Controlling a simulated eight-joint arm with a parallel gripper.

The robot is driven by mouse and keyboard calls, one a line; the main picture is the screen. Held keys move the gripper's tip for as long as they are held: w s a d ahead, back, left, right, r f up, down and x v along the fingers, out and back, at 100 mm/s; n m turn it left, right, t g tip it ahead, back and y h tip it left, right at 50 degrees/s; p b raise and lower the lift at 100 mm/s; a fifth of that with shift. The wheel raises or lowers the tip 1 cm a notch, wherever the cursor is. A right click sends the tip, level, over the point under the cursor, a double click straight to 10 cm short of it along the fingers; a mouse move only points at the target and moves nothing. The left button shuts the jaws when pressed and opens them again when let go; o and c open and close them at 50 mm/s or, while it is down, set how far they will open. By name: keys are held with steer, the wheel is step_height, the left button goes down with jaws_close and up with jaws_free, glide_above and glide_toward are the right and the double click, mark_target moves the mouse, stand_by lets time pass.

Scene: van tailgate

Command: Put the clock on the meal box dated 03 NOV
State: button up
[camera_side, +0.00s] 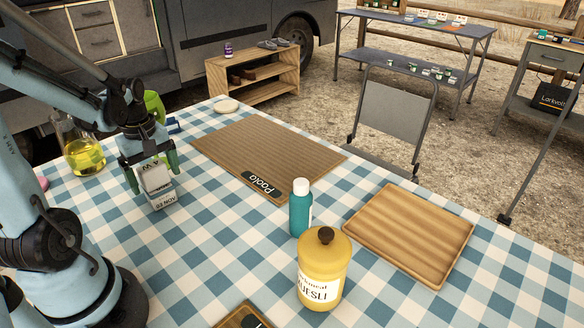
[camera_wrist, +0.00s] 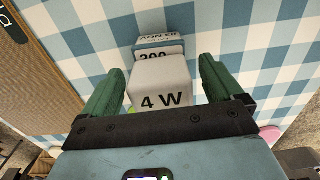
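A small pale block marked "4 W" (camera_wrist: 160,90) stands between my gripper's fingers. My gripper (camera_side: 152,172) is open around it, with narrow gaps beside the block in the wrist view (camera_wrist: 160,92). A label reading "03 NOV" (camera_side: 166,202) shows low on the front of this pale box in the side view. In the wrist view the "03 NOV" label (camera_wrist: 157,39) is upside down, beyond a dark band with "200". I cannot tell whether the block and the dated part are one piece. I cannot pick out a clock for certain; a lime-green object (camera_side: 154,104) is partly hidden behind my gripper.
A flask of yellow liquid (camera_side: 84,155) stands left of the gripper. A ribbed brown board (camera_side: 255,150), a teal bottle (camera_side: 300,213), a yellow muesli jar (camera_side: 323,272) and a wooden tray (camera_side: 410,232) are to the right. Checked cloth is clear in front of the dated box.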

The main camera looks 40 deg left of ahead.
mark_target(152, 167)
steer(key=shift+r, duration=0.1)
step_height(152, 167, up, 12)
steer(key=w+d+f+m+t, duration=0.2)
steer(key=w+d+m+t, duration=0.1)
steer(key=d+m, duration=0.6)
steer(key=w+d+f+m+t, duration=0.1)
steer(key=w+d+m+t, duration=0.3)
steer(key=d+m, duration=0.5)
steer(key=shift+d+f, duration=0.35)
steer(key=shift+d, duration=0.45)
